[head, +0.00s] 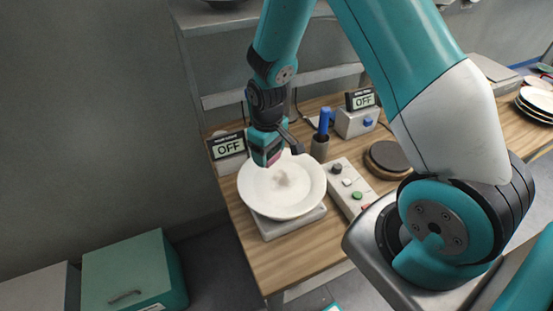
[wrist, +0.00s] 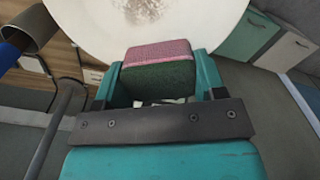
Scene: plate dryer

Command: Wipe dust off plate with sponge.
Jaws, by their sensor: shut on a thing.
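A white plate (head: 282,201) rests on a grey scale-like stand on the wooden table. A patch of brownish dust (head: 283,178) lies near its middle, and it also shows in the wrist view (wrist: 140,10). My gripper (head: 268,157) is at the far left side of the plate, over its rim. It is shut on a sponge (wrist: 158,70), pink on one side and dark green on the other. The wrist view shows the sponge between the two teal fingers, in front of the plate. I cannot tell whether the sponge touches the plate.
A button panel (head: 351,188) stands right of the plate. A cup with a blue-handled tool (head: 320,148) is behind it. Displays reading OFF (head: 228,147) stand at the back. A round dark disc (head: 388,156) and stacked plates (head: 538,101) are to the right.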

